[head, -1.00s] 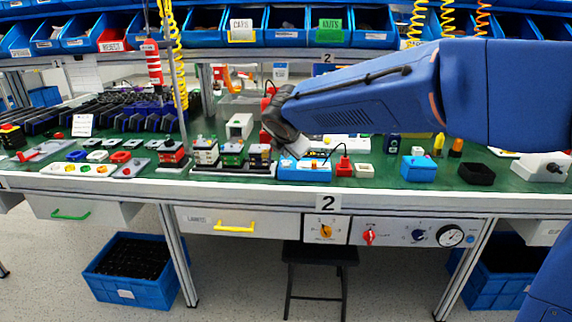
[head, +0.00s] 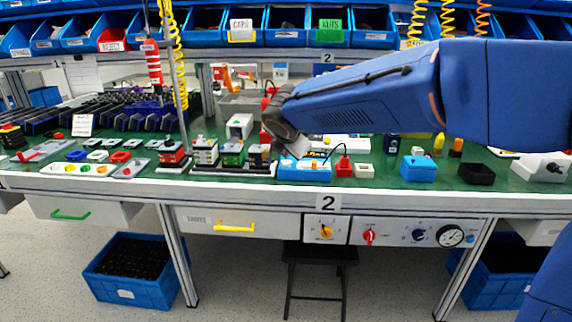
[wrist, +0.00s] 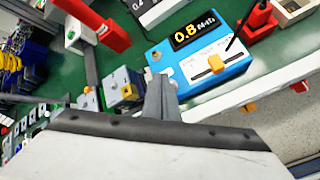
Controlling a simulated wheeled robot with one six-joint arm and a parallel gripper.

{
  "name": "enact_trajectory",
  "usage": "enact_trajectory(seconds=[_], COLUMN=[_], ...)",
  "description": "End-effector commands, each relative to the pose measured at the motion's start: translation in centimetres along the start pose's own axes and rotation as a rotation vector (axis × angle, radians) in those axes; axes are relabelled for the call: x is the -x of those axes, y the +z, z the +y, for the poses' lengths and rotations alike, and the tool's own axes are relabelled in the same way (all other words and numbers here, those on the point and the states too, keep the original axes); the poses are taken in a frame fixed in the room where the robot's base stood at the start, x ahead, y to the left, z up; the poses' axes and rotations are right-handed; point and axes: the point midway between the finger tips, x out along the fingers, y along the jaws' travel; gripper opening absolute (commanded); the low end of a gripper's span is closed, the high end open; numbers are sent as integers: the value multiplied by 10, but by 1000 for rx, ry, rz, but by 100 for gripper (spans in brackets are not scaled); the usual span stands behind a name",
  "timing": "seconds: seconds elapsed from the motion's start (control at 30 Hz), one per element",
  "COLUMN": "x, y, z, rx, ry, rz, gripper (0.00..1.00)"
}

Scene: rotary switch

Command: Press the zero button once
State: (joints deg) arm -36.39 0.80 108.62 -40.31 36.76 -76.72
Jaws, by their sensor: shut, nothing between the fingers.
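The blue torque device (head: 305,171) stands at the table's front edge in the head view, below my gripper (head: 297,148). In the wrist view the blue device (wrist: 227,76) shows a black display reading 0.8 and an orange slider on a white label. The fingers cover part of the device's left side.
A red block with a black cable (head: 343,167) stands right of the device, then a small pale box (head: 364,170) and a blue bin (head: 419,168). Several small stacked units (head: 232,153) stand to the left. Red upright parts (wrist: 100,25) rise beyond my gripper.

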Motion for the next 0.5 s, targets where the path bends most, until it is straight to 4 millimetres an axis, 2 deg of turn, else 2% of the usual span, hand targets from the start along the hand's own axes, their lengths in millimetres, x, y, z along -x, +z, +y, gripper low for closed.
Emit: enact_trajectory(seconds=[0.5], x=[-6], y=[-4], z=[-4], rx=[0], ry=[0], rz=[0], gripper=[0])
